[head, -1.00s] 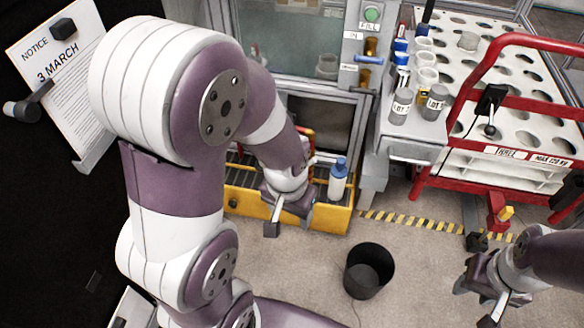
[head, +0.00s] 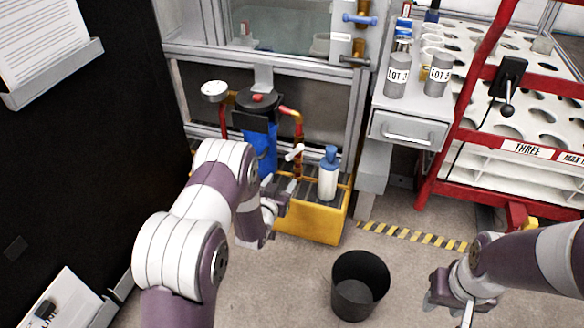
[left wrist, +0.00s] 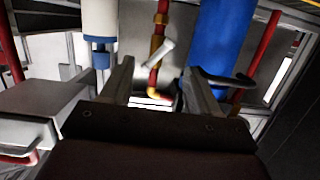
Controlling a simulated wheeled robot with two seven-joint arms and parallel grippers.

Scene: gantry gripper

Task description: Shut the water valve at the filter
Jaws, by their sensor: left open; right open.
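The water filter has a blue housing (head: 258,150) under a dark cap. A red and brass pipe (head: 298,130) runs down on its right, with a white valve lever (head: 294,152) set at a slant across it. In the left wrist view the lever (left wrist: 160,53) and pipe (left wrist: 155,78) show between my fingers, beyond their tips, with the blue housing (left wrist: 222,40) at right. My left gripper (head: 284,190) is open and empty, below and in front of the lever, apart from it. My right gripper (head: 455,308) is open and empty at lower right.
A white bottle with a blue cap (head: 328,178) stands right of the lever on the yellow tray (head: 312,222). A pressure gauge (head: 214,91) is left of the filter. A black bin (head: 359,285) stands on the floor. A red trolley (head: 450,190) is at right.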

